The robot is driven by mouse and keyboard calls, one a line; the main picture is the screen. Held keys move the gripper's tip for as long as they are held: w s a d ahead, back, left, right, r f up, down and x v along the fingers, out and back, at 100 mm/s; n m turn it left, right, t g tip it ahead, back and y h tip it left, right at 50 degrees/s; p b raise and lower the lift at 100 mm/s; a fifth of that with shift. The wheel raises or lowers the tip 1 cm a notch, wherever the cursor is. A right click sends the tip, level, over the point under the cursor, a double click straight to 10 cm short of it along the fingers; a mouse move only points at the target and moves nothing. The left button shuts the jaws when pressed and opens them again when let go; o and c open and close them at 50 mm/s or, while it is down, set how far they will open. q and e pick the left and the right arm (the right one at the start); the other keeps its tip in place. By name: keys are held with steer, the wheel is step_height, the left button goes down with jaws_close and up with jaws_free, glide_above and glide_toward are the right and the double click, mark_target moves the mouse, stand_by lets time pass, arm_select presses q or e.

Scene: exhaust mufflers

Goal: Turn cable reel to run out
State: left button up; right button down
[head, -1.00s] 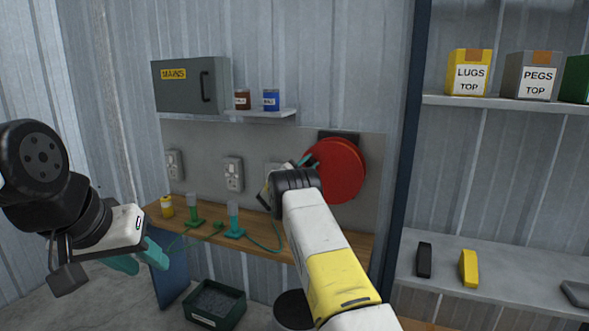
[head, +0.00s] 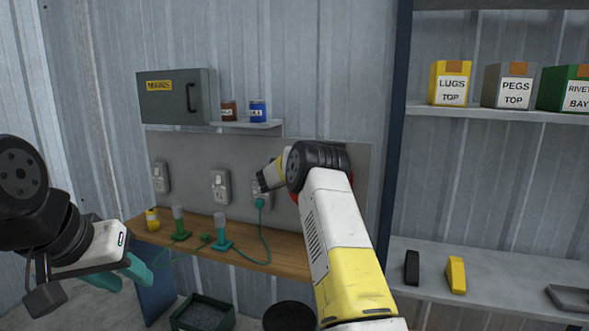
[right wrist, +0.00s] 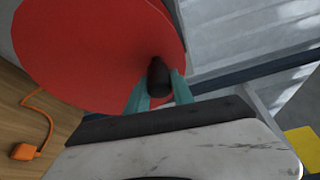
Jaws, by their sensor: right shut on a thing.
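The red cable reel (right wrist: 95,45) fills the upper left of the right wrist view, with a black handle knob (right wrist: 158,77) standing out from its face. My right gripper (right wrist: 157,90) has its teal fingers on either side of this knob and is shut on it. In the head view my right arm covers most of the reel; only a red sliver (head: 295,195) shows beside the wrist, and the right fingers are hidden. An orange cable with an orange plug (right wrist: 25,151) lies on wood in the right wrist view. My left gripper (head: 128,277) hangs at lower left, open and empty.
A teal plug (head: 260,203) sits in a wall socket. A grey mains box (head: 175,97) hangs above. A shelf with labelled boxes (head: 450,83) is at right.

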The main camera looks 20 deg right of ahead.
steer(key=shift+s+d+f+m, duration=0.1)
steer(key=shift+s+d+m, duration=0.25)
steer(key=shift+d, duration=0.2)
steer(key=shift+s+d+f+m, duration=0.1)
steer(key=shift+s+d+m, duration=0.2)
steer(key=shift+d, duration=0.2)
steer(key=c, duration=1.1)
jaws_free()
steer(key=shift+f, duration=0.1)
